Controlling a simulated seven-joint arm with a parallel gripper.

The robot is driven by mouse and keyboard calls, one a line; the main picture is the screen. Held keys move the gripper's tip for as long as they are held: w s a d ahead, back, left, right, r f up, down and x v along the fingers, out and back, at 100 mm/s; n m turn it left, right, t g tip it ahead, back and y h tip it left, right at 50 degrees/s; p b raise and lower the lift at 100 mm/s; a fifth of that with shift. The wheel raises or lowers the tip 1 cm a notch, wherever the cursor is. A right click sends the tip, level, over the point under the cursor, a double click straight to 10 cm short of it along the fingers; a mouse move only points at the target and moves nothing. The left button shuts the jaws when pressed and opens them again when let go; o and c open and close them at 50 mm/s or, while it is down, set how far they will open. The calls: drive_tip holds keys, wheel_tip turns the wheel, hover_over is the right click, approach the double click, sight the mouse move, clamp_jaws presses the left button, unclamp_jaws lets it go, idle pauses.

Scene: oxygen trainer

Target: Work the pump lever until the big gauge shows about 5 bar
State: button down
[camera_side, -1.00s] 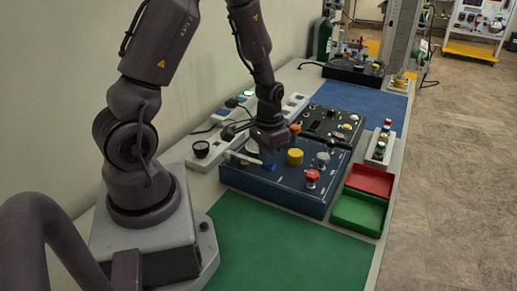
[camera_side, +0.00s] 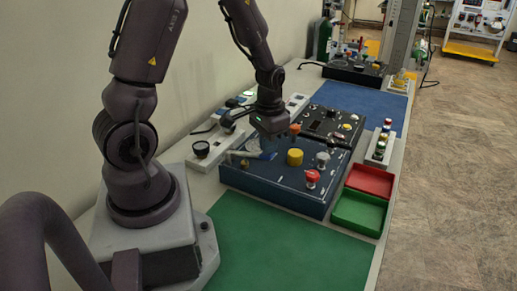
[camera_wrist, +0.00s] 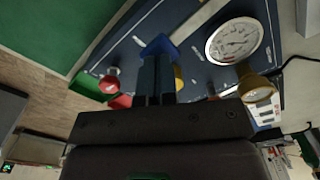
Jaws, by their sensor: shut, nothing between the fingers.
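My gripper (camera_wrist: 156,60) is shut and empty, its fingers pointing at the dark blue panel (camera_side: 290,191). In the side view my gripper (camera_side: 269,142) hangs over the panel's back left part. A bright blue piece (camera_wrist: 160,44) shows just past the fingertips in the wrist view; the fingers hide part of it, and I cannot tell whether they touch it or whether it is the pump lever. The big gauge (camera_wrist: 235,40), a round white dial, stands right of the fingers in the wrist view. Its needle is too small to read surely.
On the panel are a yellow knob (camera_side: 295,157) and a red knob (camera_side: 312,176). A second black panel (camera_side: 330,125) lies behind. Red (camera_side: 369,180) and green (camera_side: 359,211) trays stand at the right. The green mat (camera_side: 285,250) in front is clear.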

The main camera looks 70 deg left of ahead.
drive_tip(key=shift+r, duration=3.5)
drive_tip(key=s+d+r+m+t, duration=0.1)
drive_tip(key=s+d+r+t, duration=0.1)
drive_tip(key=s+d+r, duration=0.2)
drive_tip(key=s+d+r+m+t, duration=0.2)
drive_tip(key=s+d+r+t, duration=0.1)
drive_tip(key=d+r, duration=0.7)
drive_tip(key=shift+s+r+t, duration=0.3)
drive_tip(key=shift+s+r, duration=0.25)
